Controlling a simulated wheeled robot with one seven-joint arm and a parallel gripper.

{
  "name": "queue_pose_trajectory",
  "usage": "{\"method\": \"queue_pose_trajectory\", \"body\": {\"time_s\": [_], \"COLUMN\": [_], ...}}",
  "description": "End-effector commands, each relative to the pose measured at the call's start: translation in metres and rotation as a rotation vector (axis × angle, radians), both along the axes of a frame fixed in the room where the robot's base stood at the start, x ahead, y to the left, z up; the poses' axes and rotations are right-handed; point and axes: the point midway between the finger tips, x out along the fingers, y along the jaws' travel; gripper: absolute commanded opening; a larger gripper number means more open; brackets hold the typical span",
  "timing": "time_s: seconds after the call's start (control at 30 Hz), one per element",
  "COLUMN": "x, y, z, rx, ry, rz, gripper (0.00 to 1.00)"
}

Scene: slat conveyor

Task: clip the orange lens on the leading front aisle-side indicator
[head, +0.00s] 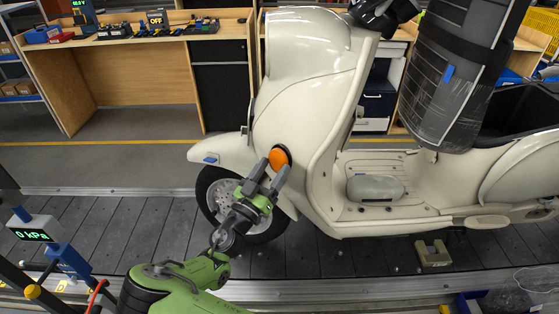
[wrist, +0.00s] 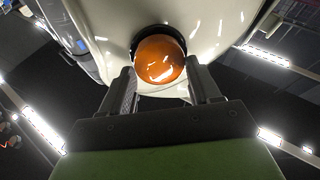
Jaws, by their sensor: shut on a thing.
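The orange lens (head: 279,157) is at the dark round indicator seat on the front of the cream scooter (head: 310,90). In the wrist view the lens (wrist: 159,58) sits between the two fingertips of my gripper (wrist: 163,85), in front of the dark ring (wrist: 136,45). Whether the lens is fully seated in the ring cannot be told. The back of the lens is hidden.
The scooter stands on a dark slat conveyor (head: 100,230). A grey pad (head: 375,188) lies on its floorboard. A pressure display (head: 32,234) stands at the left. Wooden benches (head: 120,70) with tools are behind the yellow floor line. A beige block (head: 433,253) lies under the scooter.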

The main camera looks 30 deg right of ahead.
Motion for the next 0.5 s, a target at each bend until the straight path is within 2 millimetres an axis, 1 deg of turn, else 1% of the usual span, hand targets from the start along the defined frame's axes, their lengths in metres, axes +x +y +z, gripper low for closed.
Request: {"method": "queue_pose_trajectory", "body": {"time_s": [0.17, 0.2, 0.37, 0.4, 0.5], "x": [0.0005, 0.0006, 0.0006, 0.0006, 0.0006], "y": [-0.0011, -0.0013, -0.0011, -0.0011, -0.0012], "z": [-0.0002, 0.0000, 0.0004, 0.0004, 0.0003], "rx": [0.001, 0.001, 0.000, 0.000, 0.000], "ry": [-0.001, -0.001, 0.000, 0.000, 0.000], "rz": [-0.001, -0.001, 0.000, 0.000, 0.000], "gripper": [0.32, 0.65, 0.89, 0.92, 0.92]}}
